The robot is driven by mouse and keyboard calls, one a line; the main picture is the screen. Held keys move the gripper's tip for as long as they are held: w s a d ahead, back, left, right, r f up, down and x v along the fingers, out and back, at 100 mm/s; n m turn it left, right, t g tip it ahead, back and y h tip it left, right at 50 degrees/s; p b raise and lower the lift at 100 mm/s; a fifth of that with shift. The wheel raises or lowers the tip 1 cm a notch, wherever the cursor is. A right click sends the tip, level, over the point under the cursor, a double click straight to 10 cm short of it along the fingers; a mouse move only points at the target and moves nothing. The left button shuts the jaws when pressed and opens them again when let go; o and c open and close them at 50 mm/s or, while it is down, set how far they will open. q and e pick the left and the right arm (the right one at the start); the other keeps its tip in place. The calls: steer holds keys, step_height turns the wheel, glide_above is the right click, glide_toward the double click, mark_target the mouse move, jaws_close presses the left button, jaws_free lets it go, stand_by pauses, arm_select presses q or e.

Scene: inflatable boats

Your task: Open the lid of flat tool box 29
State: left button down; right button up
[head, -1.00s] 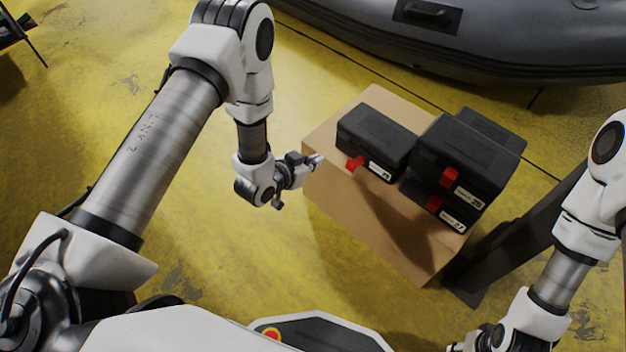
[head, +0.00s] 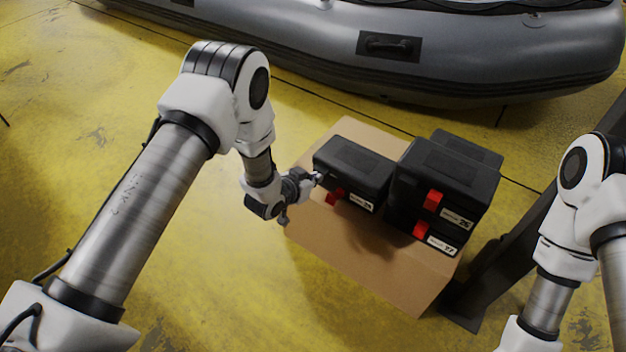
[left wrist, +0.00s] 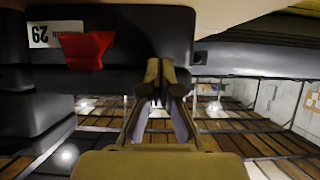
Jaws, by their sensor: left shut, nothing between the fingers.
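Flat tool box 29 (head: 352,172) is the black box with a red latch (head: 335,197) at the left of the cardboard carton's top. Its lid looks closed. In the left wrist view the box (left wrist: 120,45) appears upside down, with its "29" label and red latch (left wrist: 86,49). My left gripper (head: 315,180) is at the box's left front corner, beside the latch. In the left wrist view its fingers (left wrist: 165,76) are together and empty, right at the box's edge; I cannot tell whether they touch it. My right gripper is out of view.
The boxes stand on a cardboard carton (head: 345,255). More black tool boxes, including a stacked pair (head: 440,185), stand close to the right of box 29. A grey inflatable boat (head: 300,45) lies behind. The yellow floor is clear at the left.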

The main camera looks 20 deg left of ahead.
mark_target(324, 166)
arm_select(q)
steer(key=shift+r, duration=0.1)
steer(key=shift+w+r+p, duration=0.1)
steer(key=shift+r+p, duration=1.4)
steer(key=shift+f, duration=0.1)
steer(key=r+p, duration=0.1)
steer(key=r, duration=0.1)
steer(key=shift+w+d+r+p, duration=0.2)
steer(key=shift+w+r+p, duration=0.15)
steer(key=shift+p, duration=0.05)
